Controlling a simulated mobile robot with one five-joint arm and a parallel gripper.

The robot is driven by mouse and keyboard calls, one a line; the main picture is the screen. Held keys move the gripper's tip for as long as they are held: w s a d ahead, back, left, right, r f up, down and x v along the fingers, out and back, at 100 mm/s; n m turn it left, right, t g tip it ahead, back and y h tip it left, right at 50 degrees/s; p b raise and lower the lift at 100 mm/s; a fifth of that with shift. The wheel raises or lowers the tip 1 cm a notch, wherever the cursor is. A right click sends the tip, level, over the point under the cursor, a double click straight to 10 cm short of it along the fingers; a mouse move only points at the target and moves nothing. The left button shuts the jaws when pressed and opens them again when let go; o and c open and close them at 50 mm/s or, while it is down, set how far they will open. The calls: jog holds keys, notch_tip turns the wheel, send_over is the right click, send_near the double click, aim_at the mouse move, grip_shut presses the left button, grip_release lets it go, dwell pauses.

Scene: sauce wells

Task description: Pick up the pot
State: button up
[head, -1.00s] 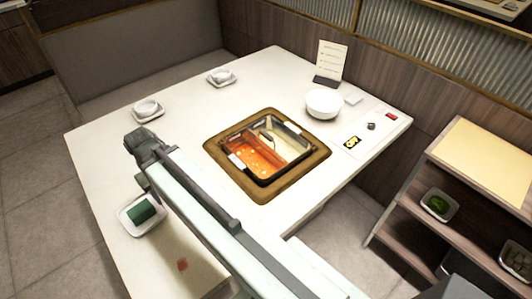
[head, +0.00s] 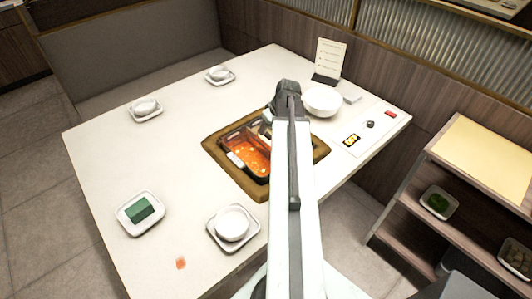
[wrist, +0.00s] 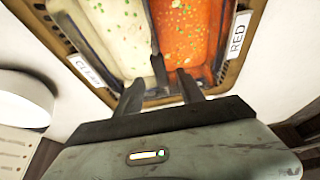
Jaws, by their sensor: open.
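The pot (head: 248,172) is a dark, divided vessel set in a brown frame in the table. In the wrist view the pot (wrist: 152,35) has pale broth on the left and red broth on the right, split by a dark divider. White labels on its sides read "CLEAR" (wrist: 88,70) and "RED" (wrist: 238,36). My gripper (wrist: 160,80) is open, its two fingers apart over the pot's near edge, one on each side of the divider. I cannot tell whether they touch it. In the head view my arm hides the pot's right part and the fingertips.
A white bowl (head: 322,101) stands close right of my arm's end, with a menu stand (head: 329,62) behind. A tray with a green block (head: 140,209) and a bowl on a saucer (head: 232,224) sit on the near table. A wooden shelf (head: 490,160) stands at right.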

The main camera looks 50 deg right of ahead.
aim_at(265, 146)
jog(key=b+x, duration=0.6)
jog(key=x, duration=0.2)
jog(key=shift+b, duration=0.35)
jog(key=shift+r, duration=0.2)
grip_shut()
